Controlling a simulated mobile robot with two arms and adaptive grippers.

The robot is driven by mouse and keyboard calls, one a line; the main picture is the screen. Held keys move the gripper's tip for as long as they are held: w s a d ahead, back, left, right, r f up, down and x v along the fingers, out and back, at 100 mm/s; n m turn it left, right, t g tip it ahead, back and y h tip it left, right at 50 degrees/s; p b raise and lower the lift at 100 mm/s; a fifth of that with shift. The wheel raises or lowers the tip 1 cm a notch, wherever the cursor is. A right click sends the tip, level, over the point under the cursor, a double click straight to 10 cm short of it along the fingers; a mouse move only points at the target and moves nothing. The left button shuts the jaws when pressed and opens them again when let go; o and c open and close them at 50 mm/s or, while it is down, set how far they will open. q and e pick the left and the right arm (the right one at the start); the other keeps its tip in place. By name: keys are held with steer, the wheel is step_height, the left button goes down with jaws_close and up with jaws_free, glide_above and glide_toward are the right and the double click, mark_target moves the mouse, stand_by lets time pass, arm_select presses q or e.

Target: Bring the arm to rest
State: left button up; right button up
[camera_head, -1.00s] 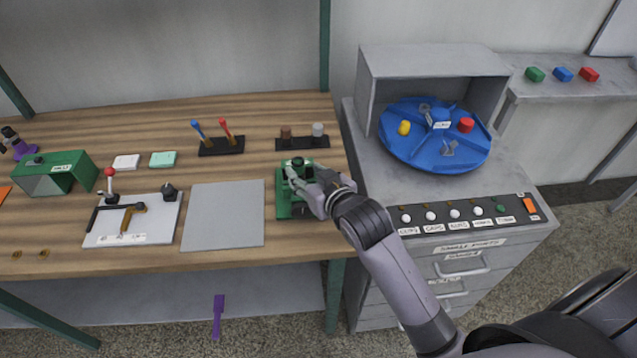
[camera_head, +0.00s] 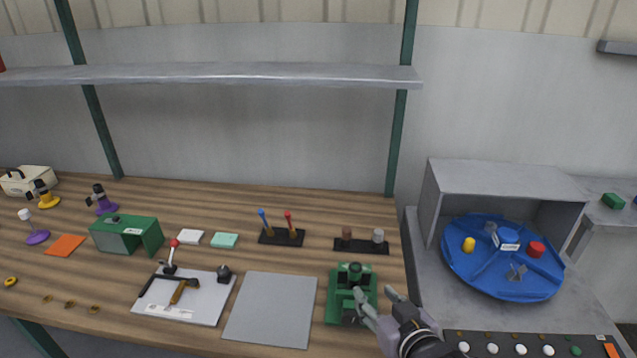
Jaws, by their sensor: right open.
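My right gripper (camera_head: 374,300) is at the lower middle right of the head view. Its grey fingers are apart and nothing shows between them. The fingers are at the right front side of a green device (camera_head: 346,285) on the wooden bench; whether they touch it I cannot tell. The wrist and dark forearm run out of the bottom edge. My left gripper does not show.
The wooden bench (camera_head: 200,335) holds a grey mat (camera_head: 270,310), a white board with tools (camera_head: 200,312), a green box (camera_head: 126,234) and a black screwdriver stand (camera_head: 281,237). A blue turntable (camera_head: 500,285) sits right. A grey shelf (camera_head: 220,75) spans above.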

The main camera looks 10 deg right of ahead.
steer(key=s+d+f+n+g+h, duration=0.1)
steer(key=s+f+g, duration=0.4)
steer(key=s+f, duration=0.45)
steer(key=s+d+f+g, duration=0.1)
steer(key=s+f+g, duration=0.45)
steer(key=s, duration=0.75)
step_height(320, 180, down, 28)
steer(key=s, duration=0.1)
steer(key=s+d+f+g, duration=0.2)
steer(key=s+d+f, duration=0.1)
steer(key=s+f, duration=1.2)
steer(key=shift+s, duration=0.65)
steer(key=shift+o, duration=0.3)
steer(key=shift+d, duration=0.1)
